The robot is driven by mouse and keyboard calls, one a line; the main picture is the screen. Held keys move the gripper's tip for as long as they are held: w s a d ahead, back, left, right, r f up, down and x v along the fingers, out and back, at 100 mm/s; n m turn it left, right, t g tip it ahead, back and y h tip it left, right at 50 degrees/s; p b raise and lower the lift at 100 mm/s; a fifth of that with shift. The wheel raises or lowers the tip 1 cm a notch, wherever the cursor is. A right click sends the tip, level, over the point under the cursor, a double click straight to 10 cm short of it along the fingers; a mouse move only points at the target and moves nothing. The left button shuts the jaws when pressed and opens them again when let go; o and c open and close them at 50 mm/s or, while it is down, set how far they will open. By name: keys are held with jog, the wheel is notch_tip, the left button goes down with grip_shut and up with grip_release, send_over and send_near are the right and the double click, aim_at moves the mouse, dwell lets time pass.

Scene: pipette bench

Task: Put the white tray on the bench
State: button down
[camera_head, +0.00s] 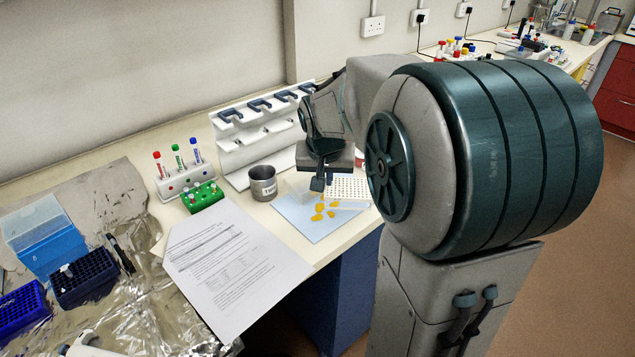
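A white tray (348,190) with rows of small holes shows at the right side of a light blue mat (312,230) on the bench (350,234). I cannot tell whether it rests on the mat or is just above it. My gripper (318,182) points down at the tray's left end, over the mat's back part. One dark finger shows; the other is hidden, so I cannot tell whether it is open or holds the tray. My big arm joint stands close to the tray's right end.
Several yellow pieces (319,217) lie on the mat in front of the tray. A grey metal cup (263,184) stands to the left, near a white pipette stand (250,135). Printed paper (235,268), a green rack (203,197) and a tube holder (184,181) crowd the left side.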

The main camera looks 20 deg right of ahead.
jog(key=shift+w+f, duration=0.15)
jog(key=shift+f, duration=1.9)
jog(key=shift+f, duration=0.25)
jog(key=c, duration=1.7)
grip_release()
jog(key=shift+r, duration=0.1)
